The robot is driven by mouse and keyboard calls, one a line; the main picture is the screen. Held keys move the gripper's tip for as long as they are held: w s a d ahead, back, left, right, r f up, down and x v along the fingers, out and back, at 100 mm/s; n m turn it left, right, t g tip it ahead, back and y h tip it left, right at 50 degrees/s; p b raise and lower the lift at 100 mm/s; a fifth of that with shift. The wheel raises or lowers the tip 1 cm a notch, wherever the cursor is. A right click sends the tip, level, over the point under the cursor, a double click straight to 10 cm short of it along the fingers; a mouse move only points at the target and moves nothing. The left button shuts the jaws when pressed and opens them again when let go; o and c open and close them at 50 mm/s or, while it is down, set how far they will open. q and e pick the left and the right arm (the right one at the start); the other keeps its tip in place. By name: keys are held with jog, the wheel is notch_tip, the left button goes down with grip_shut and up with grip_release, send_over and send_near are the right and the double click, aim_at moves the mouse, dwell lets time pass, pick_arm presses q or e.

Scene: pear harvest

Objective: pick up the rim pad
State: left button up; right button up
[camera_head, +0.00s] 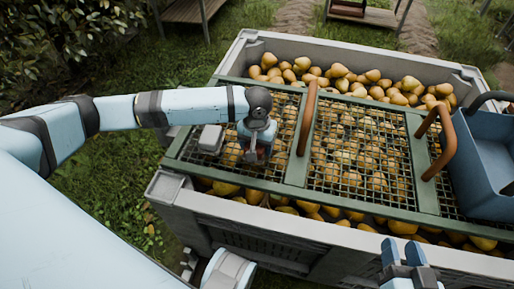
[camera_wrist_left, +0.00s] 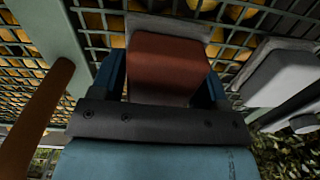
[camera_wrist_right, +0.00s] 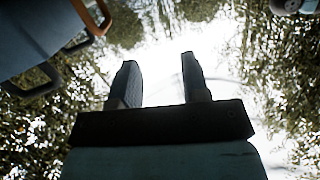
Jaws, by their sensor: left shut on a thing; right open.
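My left gripper (camera_head: 257,150) points down over the left panel of the green grid lid. It is shut on a red-brown block with a pale grey base, which I take to be the rim pad (camera_wrist_left: 170,65). In the left wrist view the block sits between the two blue fingers, with the mesh close behind it. In the head view the gripper hides most of it. I cannot tell whether its base touches the mesh. My right gripper (camera_head: 403,256) is open and empty in front of the bin; its spread fingers show in the right wrist view (camera_wrist_right: 158,82).
A light grey block (camera_head: 210,138) lies on the mesh left of my left gripper. The green-framed lid (camera_head: 294,172) with brown handles (camera_head: 308,118) covers a grey bin (camera_head: 300,228) full of pears. A blue tote (camera_head: 487,165) stands on the lid's right end.

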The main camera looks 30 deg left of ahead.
pick_arm(q)
notch_tip(320, 180, up, 11)
jog(key=p, duration=0.3)
jog(key=shift+f, duration=0.2)
notch_tip(320, 180, up, 7)
jog(key=p, duration=0.1)
jog(key=shift+p, duration=0.4)
pick_arm(e)
jog(key=s+d+f+g+h, duration=0.2)
jog(key=d+f+g, duration=0.1)
jog(key=f, duration=0.2)
jog(key=shift+s+f, duration=0.25)
jog(key=shift+s, duration=0.05)
pick_arm(q)
jog(key=shift+f, duration=0.1)
